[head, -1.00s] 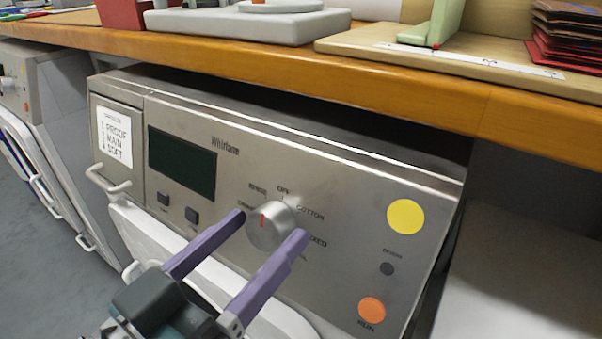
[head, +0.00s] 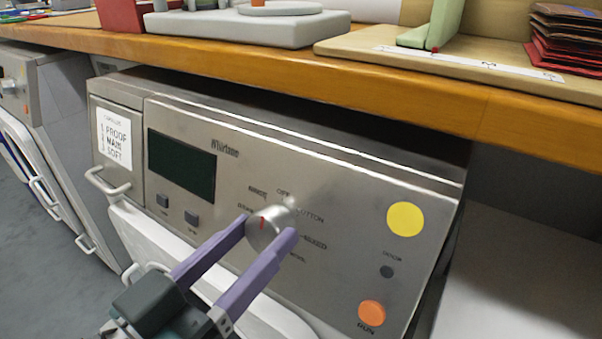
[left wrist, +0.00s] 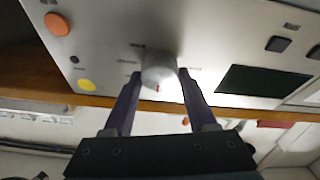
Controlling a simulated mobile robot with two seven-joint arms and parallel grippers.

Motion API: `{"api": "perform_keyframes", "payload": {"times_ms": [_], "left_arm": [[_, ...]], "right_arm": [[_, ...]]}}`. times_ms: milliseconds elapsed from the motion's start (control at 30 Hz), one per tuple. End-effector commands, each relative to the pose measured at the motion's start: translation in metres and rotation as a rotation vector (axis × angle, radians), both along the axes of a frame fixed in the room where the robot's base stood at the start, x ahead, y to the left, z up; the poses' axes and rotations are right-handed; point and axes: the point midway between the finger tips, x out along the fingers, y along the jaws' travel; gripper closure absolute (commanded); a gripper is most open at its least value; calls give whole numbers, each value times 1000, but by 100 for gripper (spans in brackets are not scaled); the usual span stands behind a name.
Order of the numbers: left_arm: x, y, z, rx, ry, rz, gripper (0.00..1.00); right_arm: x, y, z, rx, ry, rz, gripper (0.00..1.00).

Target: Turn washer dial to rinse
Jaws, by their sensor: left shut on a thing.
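The washer (head: 330,215) has a grey metal front panel with a round silver dial (head: 266,232) near its middle. My left gripper (head: 268,228) is shut on the dial, one purple finger on each side. The left wrist view also shows the dial (left wrist: 158,66) between the fingers (left wrist: 159,77). My right gripper is not in view.
A yellow disc (head: 405,219), a small dark button and an orange RUN button (head: 371,312) are on the panel's right. A dark display (head: 181,165) and two buttons are left of the dial. A wooden counter (head: 300,62) overhangs the washer. Another machine stands at left.

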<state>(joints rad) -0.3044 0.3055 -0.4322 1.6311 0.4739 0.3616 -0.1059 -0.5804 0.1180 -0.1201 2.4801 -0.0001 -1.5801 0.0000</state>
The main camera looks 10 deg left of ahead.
Motion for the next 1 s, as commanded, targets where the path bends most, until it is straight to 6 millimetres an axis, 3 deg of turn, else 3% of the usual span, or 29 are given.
{"api": "perform_keyframes", "payload": {"times_ms": [367, 1000], "left_arm": [[0, -1, 1, -61, 24, 21, 98], [-1, -3, 2, -506, 186, 171, 98]], "right_arm": [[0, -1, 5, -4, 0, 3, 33], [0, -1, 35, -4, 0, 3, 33]]}}
